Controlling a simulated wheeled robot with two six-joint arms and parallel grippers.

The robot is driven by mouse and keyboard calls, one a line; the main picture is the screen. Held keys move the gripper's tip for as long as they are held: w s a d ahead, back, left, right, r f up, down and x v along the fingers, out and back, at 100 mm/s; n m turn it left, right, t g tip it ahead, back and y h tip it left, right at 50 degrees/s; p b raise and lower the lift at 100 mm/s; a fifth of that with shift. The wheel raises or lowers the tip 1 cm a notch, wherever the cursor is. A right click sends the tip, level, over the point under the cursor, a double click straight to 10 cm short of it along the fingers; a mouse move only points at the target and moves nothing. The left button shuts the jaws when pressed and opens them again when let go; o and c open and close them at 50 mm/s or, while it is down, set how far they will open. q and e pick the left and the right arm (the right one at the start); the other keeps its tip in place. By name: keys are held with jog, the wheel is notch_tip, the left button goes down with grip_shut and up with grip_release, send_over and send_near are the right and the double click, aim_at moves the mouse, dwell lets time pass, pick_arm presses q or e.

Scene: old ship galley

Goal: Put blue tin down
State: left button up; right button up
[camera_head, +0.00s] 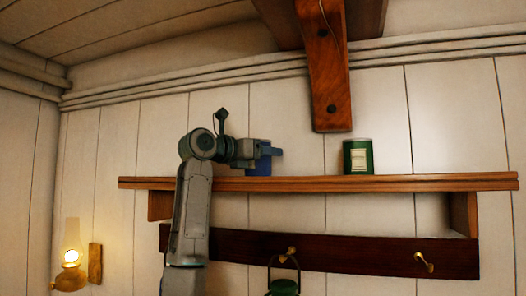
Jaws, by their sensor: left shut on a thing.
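The blue tin (263,165) is upright at the wooden shelf (420,183), left of its middle. Its base appears to be at the level of the shelf top; I cannot tell whether it touches. My left gripper (262,150) is shut on the blue tin, and the gripper hides part of it. My left arm rises in front of the shelf from below. My right gripper is not in view.
A green tin (358,157) with a pale label stands on the shelf to the right. A wooden bracket (325,70) hangs from above between the tins. Brass hooks (424,262) and a lit oil lamp (71,258) are below. The shelf's right end is clear.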

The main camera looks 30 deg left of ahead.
pick_arm(q)
jog(key=shift+a+f, duration=0.15)
jog(key=shift+f, duration=0.25)
jog(key=shift+f, duration=0.15)
jog(key=o, duration=1.3)
jog(key=shift+s, duration=0.1)
jog(key=shift+r, duration=0.2)
